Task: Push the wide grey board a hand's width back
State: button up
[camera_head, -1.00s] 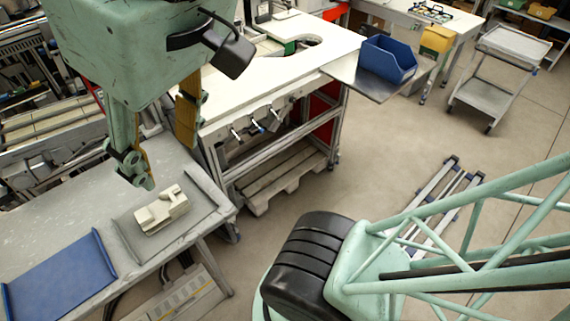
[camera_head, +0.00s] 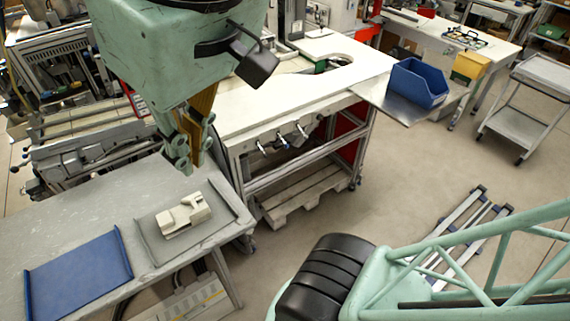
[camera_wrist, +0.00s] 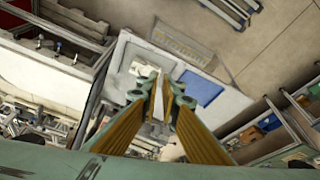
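The wide grey board (camera_head: 219,224) lies flat on the grey table at lower left in the head view, with raised strips along two opposite edges. A beige stepped block (camera_head: 184,216) rests on it. My gripper (camera_head: 190,158) points down above the table, beyond the block in the head view and apart from the board. Its fingers are together and hold nothing that I can see. In the wrist view the fingers (camera_wrist: 166,82) nearly meet at the tips and hide part of the table below.
A blue board (camera_head: 78,278) lies left of the grey board; it also shows in the wrist view (camera_wrist: 201,88). Bare table (camera_head: 75,222) lies behind the blue board.

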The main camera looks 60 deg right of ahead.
jog(key=shift+m+g, duration=0.5)
jog(key=shift+g, duration=0.2)
jog(key=w, duration=0.4)
jog(key=w+f, duration=0.1)
jog(key=w, duration=0.9)
jog(key=shift+a+f, duration=0.3)
grip_shut()
jog(key=m+g+p, duration=0.2)
jog(key=g, duration=0.1)
send_over(141, 235)
jog(key=w+d, duration=0.5)
notch_tip(141, 235, down, 23)
jog(key=shift+m+g+y, duration=0.3)
jog(key=shift+m+g, duration=0.2)
jog(key=shift+m, duration=0.1)
jog(key=w+f, duration=0.2)
jog(key=f, duration=0.5)
jog(key=w+f, duration=0.2)
jog(key=f, duration=0.4)
jog(key=w+f, duration=0.2)
jog(key=f, duration=0.5)
jog(key=shift+w+a+f, duration=0.3)
jog(key=shift+f, duration=0.05)
jog(key=shift+w+f, duration=0.1)
jog(key=shift+f, duration=0.5)
jog(key=shift+s+a, duration=0.1)
jog(key=shift+s, duration=0.1)
